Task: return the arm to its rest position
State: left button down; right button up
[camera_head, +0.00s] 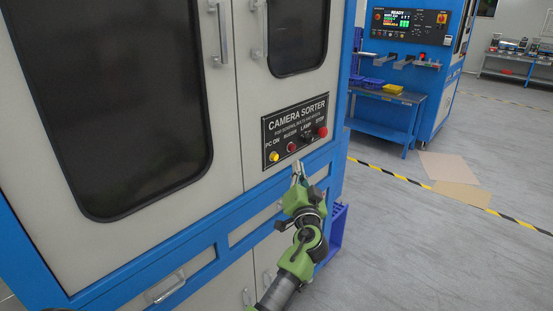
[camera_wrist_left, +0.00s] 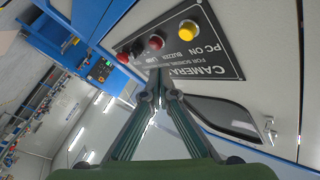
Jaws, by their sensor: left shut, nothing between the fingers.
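My left gripper (camera_head: 298,169) is shut and empty. In the head view it stands just below the black CAMERA SORTER panel (camera_head: 295,113), close to the front of the blue and grey cabinet. The panel carries a yellow button (camera_head: 274,157), a red button (camera_head: 292,147), a dark lamp switch (camera_head: 307,136) and a red stop button (camera_head: 322,132). In the left wrist view the fingertips (camera_wrist_left: 159,75) meet in front of the panel, near the red button (camera_wrist_left: 156,42) and the yellow button (camera_wrist_left: 188,29). I cannot tell whether they touch the panel. My right gripper is not in view.
The cabinet has a large dark window (camera_head: 115,90), metal handles (camera_head: 220,35) and a lower drawer handle (camera_head: 165,288). A blue bin (camera_head: 335,235) stands by its right side. A blue table (camera_head: 385,113) and a READY machine (camera_head: 412,25) stand behind. The floor at right is open.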

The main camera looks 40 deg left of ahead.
pick_arm(q)
jog(key=s+d+f+m+g+h, duration=0.1)
jog(key=s+d+f+h, duration=0.15)
jog(key=f, duration=0.95)
jog(key=s+d+f+m+g+h, duration=0.2)
jog(key=d+f, duration=0.1)
jog(key=f, duration=0.9)
jog(key=s+d+f+m+g+h, duration=0.1)
jog(key=s+d+f+h, duration=0.15)
jog(key=f, duration=0.95)
jog(key=s+d+f+g+h, duration=0.2)
jog(key=s+d+f, duration=0.1)
jog(key=s+f, duration=0.6)
jog(key=s+d+f+g+h, duration=0.1)
jog(key=s+d+f+g, duration=0.1)
jog(key=s+f, duration=0.65)
jog(key=s+d+f+g+h, duration=0.1)
jog(key=s+f, duration=0.4)
jog(key=s, duration=0.7)
jog(key=s+d+f+g, duration=0.2)
jog(key=s+f, duration=0.3)
jog(key=s, duration=0.6)
jog(key=s+d+f+n+g+h, duration=0.1)
jog(key=s+f+g, duration=0.2)
jog(key=s, duration=0.9)
notch_tip(320, 180, down, 3)
jog(key=shift+s+d+r+h, duration=0.1)
jog(key=shift+s+d+h, duration=0.05)
jog(key=shift+s+h, duration=0.2)
jog(key=shift+w, duration=0.1)
